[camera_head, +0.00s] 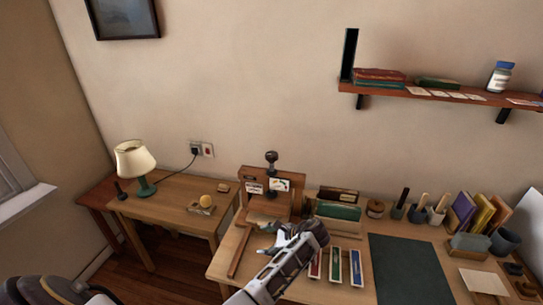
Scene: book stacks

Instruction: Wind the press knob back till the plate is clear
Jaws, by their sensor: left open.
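The wooden press (268,204) stands at the back left of the right-hand desk. Its dark round knob (271,157) sits on top, on a short upright screw. Pale labels or cards show on the press's front. I cannot make out the plate clearly or tell how far it is from what lies below. My left gripper (272,236) is open in front of the press and below the knob, apart from the knob. Its forearm comes up from the bottom edge and hides part of the desk. My right gripper is not in view.
Colored narrow boxes (336,265) lie right of my left gripper, beside a dark mat (408,268). A green-fronted file holder (338,212) stands right of the press. A side table with a lamp (135,160) is at left. A wall shelf (440,93) hangs upper right.

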